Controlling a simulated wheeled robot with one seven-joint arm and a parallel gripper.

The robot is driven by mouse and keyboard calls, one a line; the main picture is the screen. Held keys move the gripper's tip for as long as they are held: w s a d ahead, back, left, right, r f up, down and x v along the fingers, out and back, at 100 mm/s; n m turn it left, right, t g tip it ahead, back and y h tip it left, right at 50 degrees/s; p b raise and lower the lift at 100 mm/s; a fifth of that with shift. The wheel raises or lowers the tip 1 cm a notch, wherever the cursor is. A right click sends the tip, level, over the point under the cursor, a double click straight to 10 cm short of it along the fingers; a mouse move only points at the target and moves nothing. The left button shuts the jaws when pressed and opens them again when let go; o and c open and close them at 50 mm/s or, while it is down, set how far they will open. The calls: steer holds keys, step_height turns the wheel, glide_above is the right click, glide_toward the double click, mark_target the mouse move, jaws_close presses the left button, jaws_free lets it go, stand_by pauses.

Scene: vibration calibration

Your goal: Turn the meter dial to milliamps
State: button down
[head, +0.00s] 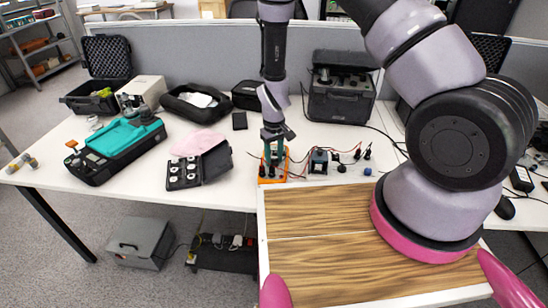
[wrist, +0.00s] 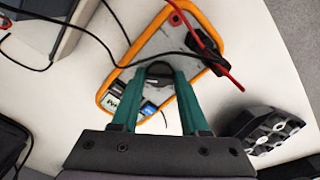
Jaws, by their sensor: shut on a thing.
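The meter (wrist: 150,46) has a grey face and an orange rim. In the head view, the meter (head: 262,172) is on the white table, below my wrist. Its black round dial (wrist: 159,69) shows between my green fingertips in the wrist view. My gripper (wrist: 160,76) points down and is shut on the dial, one finger on each side. In the head view my gripper (head: 273,158) covers much of the meter. The dial's pointer and scale marks are too small or hidden to read. A small display (wrist: 130,92) shows beside the left finger.
An open black case with weights (head: 200,168) stands close on the left. A small dark device (head: 319,161) and loose leads lie on the right. A large black case (head: 342,95) stands behind.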

mark_target(274, 159)
steer(key=m, duration=0.5)
steer(key=shift+m, duration=0.3)
stand_by(0.4)
steer(key=shift+c, duration=2.1)
jaws_free()
step_height(274, 159, up, 11)
steer(key=shift+f, duration=0.1)
